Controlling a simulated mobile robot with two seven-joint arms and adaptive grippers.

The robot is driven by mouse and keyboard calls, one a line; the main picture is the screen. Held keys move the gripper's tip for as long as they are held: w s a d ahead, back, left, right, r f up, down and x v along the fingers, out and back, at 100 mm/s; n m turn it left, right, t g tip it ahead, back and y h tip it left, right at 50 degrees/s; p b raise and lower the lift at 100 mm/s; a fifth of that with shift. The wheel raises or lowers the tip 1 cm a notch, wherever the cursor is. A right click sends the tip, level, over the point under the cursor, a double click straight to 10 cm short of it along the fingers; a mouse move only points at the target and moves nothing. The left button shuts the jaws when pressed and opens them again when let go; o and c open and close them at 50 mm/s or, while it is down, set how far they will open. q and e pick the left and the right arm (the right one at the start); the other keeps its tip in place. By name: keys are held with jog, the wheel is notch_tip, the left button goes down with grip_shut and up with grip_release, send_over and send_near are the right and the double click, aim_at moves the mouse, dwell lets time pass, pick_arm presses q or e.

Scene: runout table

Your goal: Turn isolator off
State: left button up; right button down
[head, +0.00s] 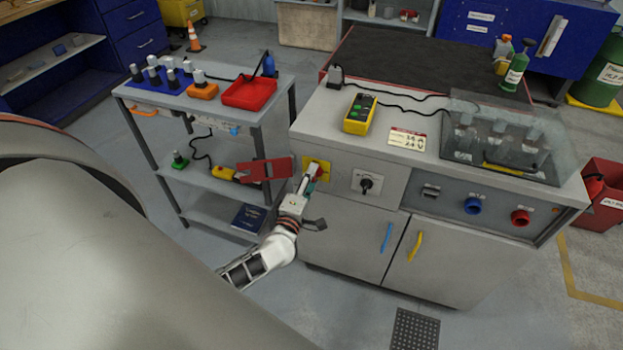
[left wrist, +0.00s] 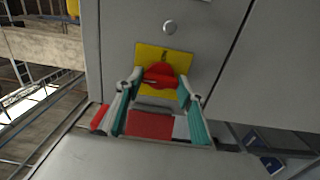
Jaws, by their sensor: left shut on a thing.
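The isolator shows as a yellow plate (head: 324,166) on the bench's front panel, at its left end. In the left wrist view its red knob (left wrist: 160,74) stands out in front of the yellow plate (left wrist: 181,60). My left gripper (head: 312,172) is at the plate, and its two teal-padded fingers (left wrist: 158,90) are shut on the red knob, one on each side. In the head view the fingers hide most of the knob. I cannot tell the knob's on or off position. My right gripper is not in view.
A black rotary switch (head: 366,184) sits right of the isolator. A yellow meter (head: 360,114) lies on the bench (head: 318,115). A trolley (head: 262,118) stands close on the left. A flat red piece (head: 265,169) is just left of my gripper. Cabinet handles (head: 387,238) are below.

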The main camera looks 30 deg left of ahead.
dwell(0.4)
pick_arm(q)
jog(key=o, duration=1.1)
jog(key=shift+s, duration=0.1)
jog(key=v, duration=1.1)
jog(key=shift+s, duration=0.4)
